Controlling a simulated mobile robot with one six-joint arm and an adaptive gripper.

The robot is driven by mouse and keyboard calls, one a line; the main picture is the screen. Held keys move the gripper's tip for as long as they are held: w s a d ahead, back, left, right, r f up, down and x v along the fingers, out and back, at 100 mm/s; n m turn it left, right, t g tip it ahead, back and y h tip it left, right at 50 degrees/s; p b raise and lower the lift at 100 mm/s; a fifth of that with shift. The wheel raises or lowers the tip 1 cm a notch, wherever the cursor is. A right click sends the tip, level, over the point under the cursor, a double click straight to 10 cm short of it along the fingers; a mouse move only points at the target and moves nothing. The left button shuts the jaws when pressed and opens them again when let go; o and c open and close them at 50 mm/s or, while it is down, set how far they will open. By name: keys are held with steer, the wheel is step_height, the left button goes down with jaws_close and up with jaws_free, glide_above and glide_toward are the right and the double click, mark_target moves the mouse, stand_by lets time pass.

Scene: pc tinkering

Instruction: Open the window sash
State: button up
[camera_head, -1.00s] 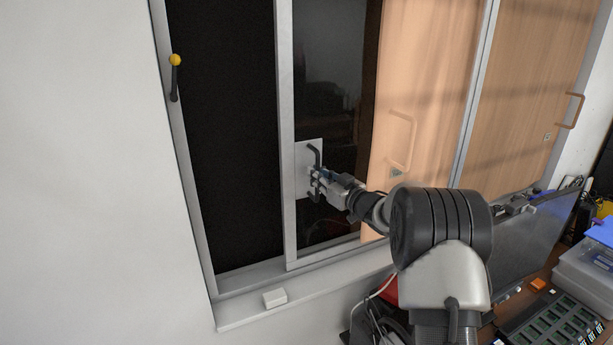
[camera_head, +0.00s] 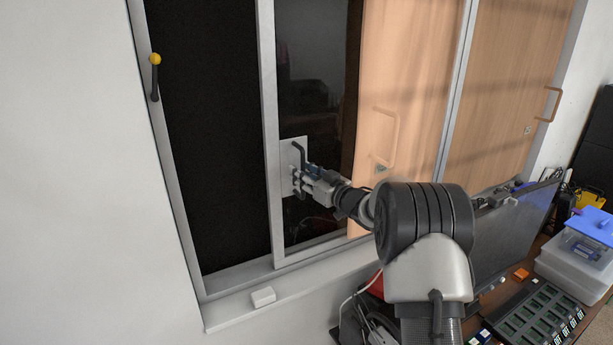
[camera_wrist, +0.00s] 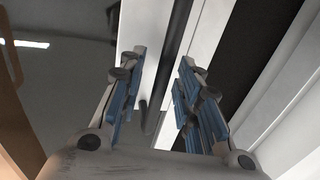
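The window sash (camera_head: 269,130) is a pale-framed sliding panel with dark glass, standing to the right of a black area in the window frame. A white plate on its left side carries a dark upright bar handle (camera_head: 298,160). My gripper (camera_head: 297,181) is at the handle's lower part. In the wrist view, the blue-padded fingers of my gripper (camera_wrist: 163,58) are spread, and the dark handle (camera_wrist: 168,75) runs between them. A pale gap shows between the left finger and the handle. Contact with the right finger is unclear.
A yellow-knobbed lever (camera_head: 155,75) is on the left frame. A small white block (camera_head: 263,297) lies on the sill (camera_head: 225,317). Wooden panels (camera_head: 415,70) with handles are to the right. A monitor (camera_head: 510,235) and a cluttered desk with a clear box (camera_head: 580,270) are at lower right.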

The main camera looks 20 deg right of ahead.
steer(key=v, duration=1.2)
steer(key=s+a+f+m+g+h+b, duration=0.1)
steer(key=s+a+f+g+b, duration=0.3)
steer(key=s, duration=1)
steer(key=s+a+f+m+g+h+b, duration=0.2)
steer(key=s+f+b, duration=0.7)
steer(key=s, duration=0.5)
steer(key=s+a+f+m+g+h+b, duration=0.1)
steer(key=s+a+f+g+h+b, duration=0.3)
steer(key=s+f, duration=0.5)
steer(key=s+a+g+b, duration=0.2)
steer(key=s+a, duration=0.1)
steer(key=s, duration=0.3)
steer(key=shift+a+f+m+b, duration=0.2)
steer(key=shift+a+m+b, duration=0.1)
steer(key=shift+a, duration=0.05)
